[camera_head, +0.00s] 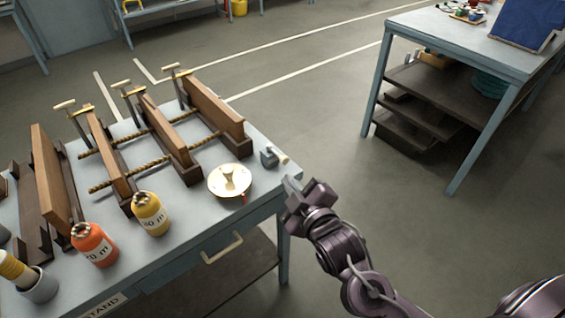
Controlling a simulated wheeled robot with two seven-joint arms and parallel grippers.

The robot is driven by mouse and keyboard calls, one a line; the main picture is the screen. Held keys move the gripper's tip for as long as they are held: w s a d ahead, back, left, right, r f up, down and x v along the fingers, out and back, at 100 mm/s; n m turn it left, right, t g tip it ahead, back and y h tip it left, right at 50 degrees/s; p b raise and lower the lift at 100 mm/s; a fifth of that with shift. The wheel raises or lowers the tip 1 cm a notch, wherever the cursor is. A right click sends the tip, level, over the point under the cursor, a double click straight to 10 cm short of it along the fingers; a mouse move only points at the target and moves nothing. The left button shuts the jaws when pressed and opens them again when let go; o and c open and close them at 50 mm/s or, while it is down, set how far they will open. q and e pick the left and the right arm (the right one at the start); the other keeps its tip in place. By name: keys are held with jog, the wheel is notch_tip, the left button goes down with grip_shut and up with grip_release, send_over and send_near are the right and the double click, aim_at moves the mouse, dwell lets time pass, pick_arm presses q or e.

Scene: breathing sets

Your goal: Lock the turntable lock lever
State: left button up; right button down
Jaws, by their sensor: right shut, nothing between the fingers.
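A round cream turntable-like disc (222,184) with a small raised piece at its centre sits near the right front corner of the workbench. My left gripper is not in view.
The blue-grey workbench (190,232) carries wooden clamp frames (172,135), an orange bottle (93,246), a yellow bottle (150,214) and a grey cup (40,288). A second table (463,45) stands at the upper right. The floor between them is clear.

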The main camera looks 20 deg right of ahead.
jog(key=p, duration=0.3)
send_over(286, 163)
jog(key=s+a, duration=0.4)
jog(key=f, duration=0.2)
jog(key=w+d+f, duration=0.1)
jog(key=d+f+p, duration=0.1)
jog(key=shift+w+d+f, duration=0.2)
jog(key=shift+d+f, duration=0.05)
jog(key=shift+f, duration=0.05)
jog(key=shift+d, duration=0.15)
jog(key=shift+d+n+y, duration=0.2)
jog(key=shift+n+y, duration=0.1)
jog(key=shift+y, duration=0.2)
